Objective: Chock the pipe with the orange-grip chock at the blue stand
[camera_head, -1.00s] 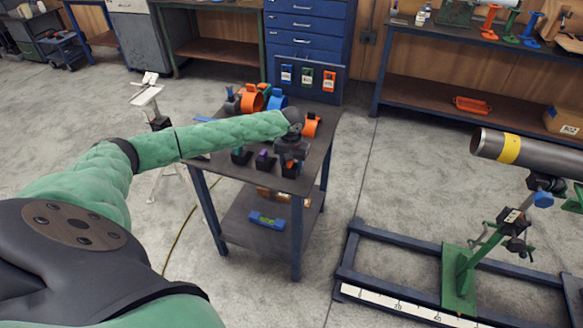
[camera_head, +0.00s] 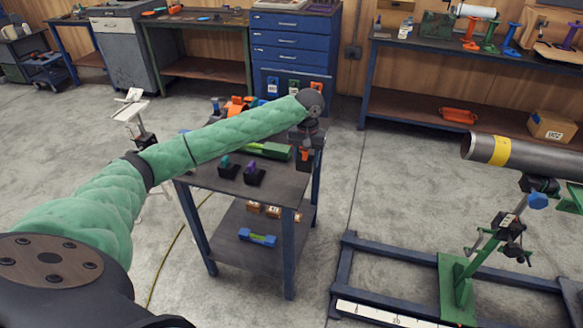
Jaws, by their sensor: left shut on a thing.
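My left gripper (camera_head: 306,140) points down above the right edge of the small worktable (camera_head: 285,184). It is shut on the orange-grip chock (camera_head: 304,156), a dark block with an orange handle; the jaws hide part of it. The grey steel pipe (camera_head: 545,156) with a yellow band lies at the right and runs out of view. A green stand (camera_head: 462,285) with a blue knob (camera_head: 538,201) is under its near end. No wholly blue stand shows for certain. My right gripper is not in view.
A teal-grip chock (camera_head: 229,168) and a purple-grip chock (camera_head: 253,174) stand on the worktable. A green tool (camera_head: 266,150) and orange clamps (camera_head: 238,107) lie behind them. A blue floor frame (camera_head: 345,268) carries the stand. Floor between worktable and frame is clear.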

